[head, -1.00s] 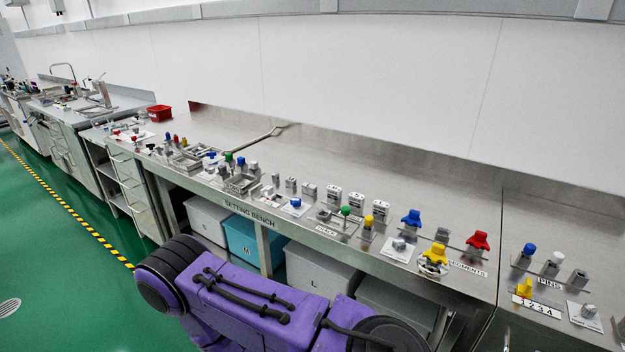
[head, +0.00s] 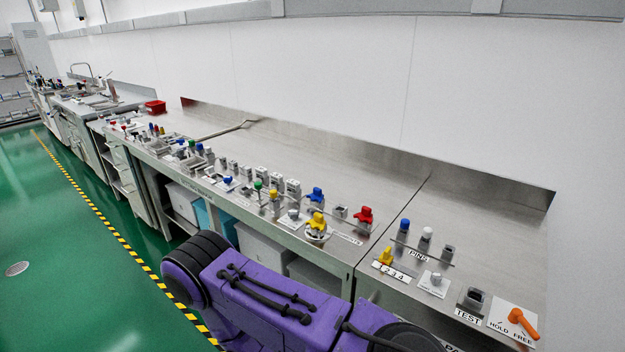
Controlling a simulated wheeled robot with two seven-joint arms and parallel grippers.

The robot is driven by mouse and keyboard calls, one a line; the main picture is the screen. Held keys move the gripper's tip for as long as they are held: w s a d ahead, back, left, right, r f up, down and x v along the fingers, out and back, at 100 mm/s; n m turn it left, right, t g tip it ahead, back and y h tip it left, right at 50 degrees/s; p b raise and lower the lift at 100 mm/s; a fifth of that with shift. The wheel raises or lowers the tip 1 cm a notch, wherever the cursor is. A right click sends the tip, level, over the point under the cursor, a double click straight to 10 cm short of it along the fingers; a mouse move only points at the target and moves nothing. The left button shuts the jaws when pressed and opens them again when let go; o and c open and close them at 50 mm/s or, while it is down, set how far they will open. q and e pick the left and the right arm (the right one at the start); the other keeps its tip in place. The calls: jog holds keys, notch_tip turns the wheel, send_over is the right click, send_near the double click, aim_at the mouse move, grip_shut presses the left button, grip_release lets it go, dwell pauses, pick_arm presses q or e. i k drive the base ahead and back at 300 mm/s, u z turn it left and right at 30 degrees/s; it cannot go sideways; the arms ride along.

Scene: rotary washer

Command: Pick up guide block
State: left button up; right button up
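I cannot tell which of the small parts is the guide block. Several small grey metal blocks (head: 277,181) stand in a row along the middle of the long steel bench (head: 330,155) in the head view. Other grey blocks and trays stand farther left, too small to make out. Neither of my grippers is in view. Only a purple arm link of mine shows at the bottom, in front of the bench, hiding part of its lower front.
A blue-topped part (head: 316,194), a red-topped part (head: 364,214) and a yellow-topped part (head: 317,222) stand right of the blocks. An orange lever (head: 522,323) is at far right. A red bin (head: 155,106) stands far left.

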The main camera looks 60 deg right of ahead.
aim_at(276, 177)
jog(key=k, duration=0.35)
jog(key=z, duration=0.85)
